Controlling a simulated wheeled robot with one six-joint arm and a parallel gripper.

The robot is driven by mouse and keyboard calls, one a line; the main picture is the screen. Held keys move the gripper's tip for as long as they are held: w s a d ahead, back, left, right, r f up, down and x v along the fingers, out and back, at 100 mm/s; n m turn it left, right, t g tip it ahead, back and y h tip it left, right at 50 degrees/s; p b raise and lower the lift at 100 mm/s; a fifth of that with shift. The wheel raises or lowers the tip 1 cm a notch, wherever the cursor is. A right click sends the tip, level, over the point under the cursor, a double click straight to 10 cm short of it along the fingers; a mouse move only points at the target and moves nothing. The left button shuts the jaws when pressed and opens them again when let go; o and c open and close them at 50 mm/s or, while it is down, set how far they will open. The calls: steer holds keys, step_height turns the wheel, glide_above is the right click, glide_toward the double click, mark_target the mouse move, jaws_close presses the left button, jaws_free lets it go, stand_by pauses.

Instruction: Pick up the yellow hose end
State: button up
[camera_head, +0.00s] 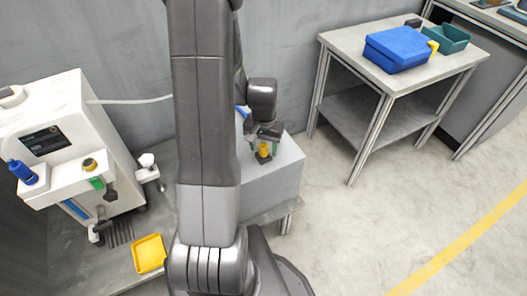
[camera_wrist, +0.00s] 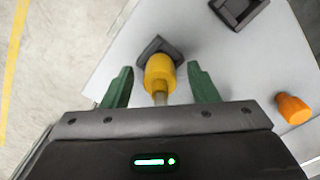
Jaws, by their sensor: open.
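The yellow hose end (camera_wrist: 160,70) stands on a dark square holder (camera_wrist: 148,50) on top of a light grey block. It also shows in the head view (camera_head: 264,150), just below my gripper. In the wrist view my gripper (camera_wrist: 160,82) is open, with one green finger on each side of the hose end. Gaps show between the fingers and the yellow part, so it looks untouched. A greyish stem runs from the hose end towards the palm. In the head view my gripper (camera_head: 263,146) is over the block, and my arm hides part of the block's left side.
An orange knob-like piece (camera_wrist: 292,108) and a second dark holder (camera_wrist: 240,10) are on the block (camera_head: 285,170). A white machine (camera_head: 65,120) and a yellow tray (camera_head: 149,254) are at left. A table (camera_head: 350,50) with a blue case (camera_head: 400,50) stands at right. The floor between is clear.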

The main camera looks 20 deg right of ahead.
steer(key=c, duration=1.1)
